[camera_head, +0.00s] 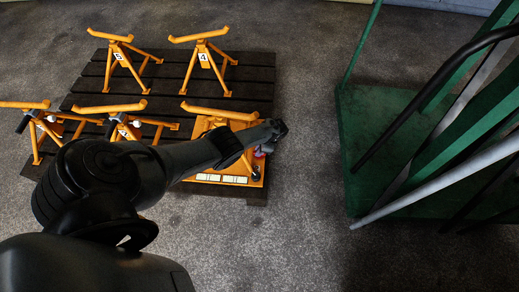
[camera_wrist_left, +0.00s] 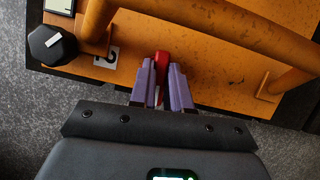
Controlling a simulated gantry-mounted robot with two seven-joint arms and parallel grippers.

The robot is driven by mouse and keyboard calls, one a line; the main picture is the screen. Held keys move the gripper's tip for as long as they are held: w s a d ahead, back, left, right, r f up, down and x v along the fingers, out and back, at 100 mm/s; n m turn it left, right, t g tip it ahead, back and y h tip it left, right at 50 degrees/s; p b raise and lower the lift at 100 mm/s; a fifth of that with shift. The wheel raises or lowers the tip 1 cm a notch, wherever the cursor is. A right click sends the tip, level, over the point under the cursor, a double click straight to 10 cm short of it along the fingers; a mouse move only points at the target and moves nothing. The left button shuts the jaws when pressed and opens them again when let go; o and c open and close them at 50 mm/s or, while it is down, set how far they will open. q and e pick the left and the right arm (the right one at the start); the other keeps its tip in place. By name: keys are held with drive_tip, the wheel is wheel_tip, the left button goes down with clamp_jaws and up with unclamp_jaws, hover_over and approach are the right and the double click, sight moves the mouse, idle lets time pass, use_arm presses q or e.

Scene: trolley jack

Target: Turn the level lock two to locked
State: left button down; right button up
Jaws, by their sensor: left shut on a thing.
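A red lever (camera_wrist_left: 162,66), which looks like the level lock, sits at the edge of an orange plate (camera_wrist_left: 200,65) in the left wrist view. Its number cannot be read. The purple fingers of my left gripper (camera_wrist_left: 161,78) are closed on it from both sides. In the head view my left gripper (camera_head: 262,152) reaches the right side of the orange base (camera_head: 225,181), and the lever is mostly hidden there. Its lock position cannot be told. My right gripper is in neither view.
Several orange stands (camera_head: 205,58) stand on a dark slatted pallet (camera_head: 255,85). A black knob (camera_wrist_left: 52,46) and an orange tube (camera_wrist_left: 220,30) are close to my left fingers. A green trolley (camera_head: 350,125) with long poles is at right. Bare floor lies between.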

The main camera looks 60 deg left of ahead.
use_arm(q)
drive_tip(key=shift+m, duration=0.6)
drive_tip(key=c, duration=1.1)
unclamp_jaws()
drive_tip(key=shift+p+v, duration=3.85)
drive_tip(key=shift+v, duration=1.55)
drive_tip(key=shift+s+d, duration=0.15)
drive_tip(key=shift+s, duration=0.05)
